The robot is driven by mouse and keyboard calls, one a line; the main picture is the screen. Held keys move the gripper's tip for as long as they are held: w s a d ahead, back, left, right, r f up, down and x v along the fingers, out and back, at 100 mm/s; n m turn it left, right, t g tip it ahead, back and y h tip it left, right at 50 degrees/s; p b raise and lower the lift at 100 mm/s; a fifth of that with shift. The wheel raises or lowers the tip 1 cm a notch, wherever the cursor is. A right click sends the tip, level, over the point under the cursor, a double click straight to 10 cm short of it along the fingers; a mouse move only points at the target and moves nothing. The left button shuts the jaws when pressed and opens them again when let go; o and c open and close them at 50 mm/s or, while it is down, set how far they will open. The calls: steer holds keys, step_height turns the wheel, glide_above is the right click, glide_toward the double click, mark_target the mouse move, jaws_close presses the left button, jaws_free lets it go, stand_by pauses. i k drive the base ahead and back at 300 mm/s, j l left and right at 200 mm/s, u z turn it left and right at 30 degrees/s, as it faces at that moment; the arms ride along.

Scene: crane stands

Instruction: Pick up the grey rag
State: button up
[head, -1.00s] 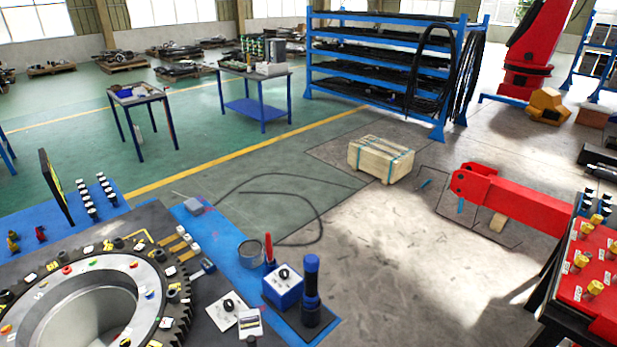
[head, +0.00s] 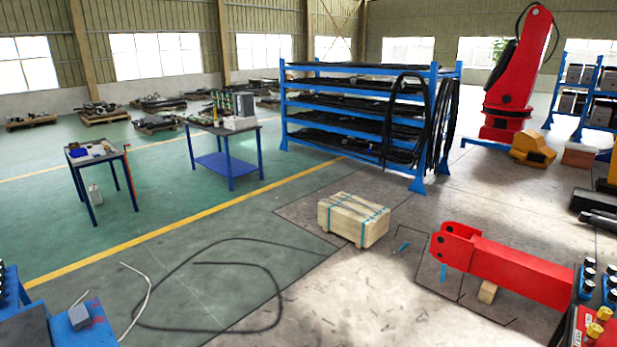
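I cannot make out a grey rag for sure in the head view. A small grey block-like thing (head: 79,316) sits on the corner of a blue bench top (head: 45,330) at the lower left, with a reddish-purple patch beside it. It is too small to tell what it is. My gripper and arm are not in view.
A wooden crate (head: 353,218) stands on the floor near the middle. A red beam (head: 520,272) lies to its right. A black cable (head: 280,300) loops over the floor. Two small tables (head: 225,132) (head: 105,152) and a blue rack (head: 433,130) stand behind. Green floor is open at left.

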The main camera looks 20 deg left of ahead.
mark_target(79, 316)
steer(key=i+j+u, duration=0.25)
steer(key=i+u, duration=0.7)
steer(key=i+l+u, duration=0.1)
steer(key=i+u, duration=0.35)
steer(key=i+l+u, duration=0.45)
steer(key=i, duration=0.15)
steer(key=i+j+u, duration=0.3)
steer(key=u, duration=0.15)
steer(key=i+j+u, duration=0.2)
steer(key=i+u, duration=0.55)
steer(key=u, duration=0.2)
